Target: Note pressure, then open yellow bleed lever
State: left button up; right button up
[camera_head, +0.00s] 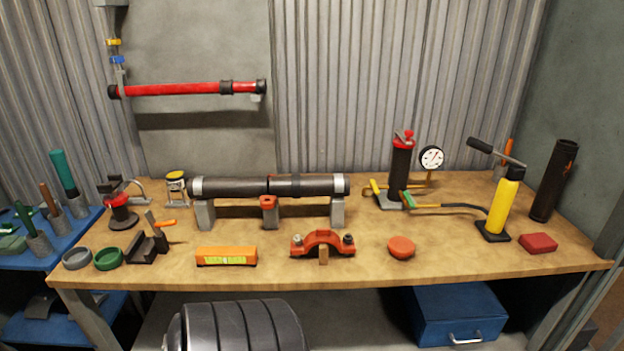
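A round white pressure gauge (432,158) with a dark rim stands at the back right of the bench, beside a black cylinder (401,165) with a red top. The gauge's reading is too small to tell. A small yellow lever-like part (375,187) shows at the left of the cylinder's base; I cannot tell if it is the bleed lever or how it is set. A green-ended fitting (408,200) lies in front of the cylinder, with a yellow and dark hose running right. A yellow hand pump (504,205) with a black handle stands upright. Neither of my grippers is in view.
The wooden bench (330,270) holds a dark pipe (236,187) on supports, an orange level (227,256), a red clamp (322,243), a red disc (401,247) and a red block (538,243). A red pipe (185,89) is wall-mounted. The front right has free room.

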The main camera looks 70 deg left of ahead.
aim_at(372, 182)
jog(key=u, duration=1.85)
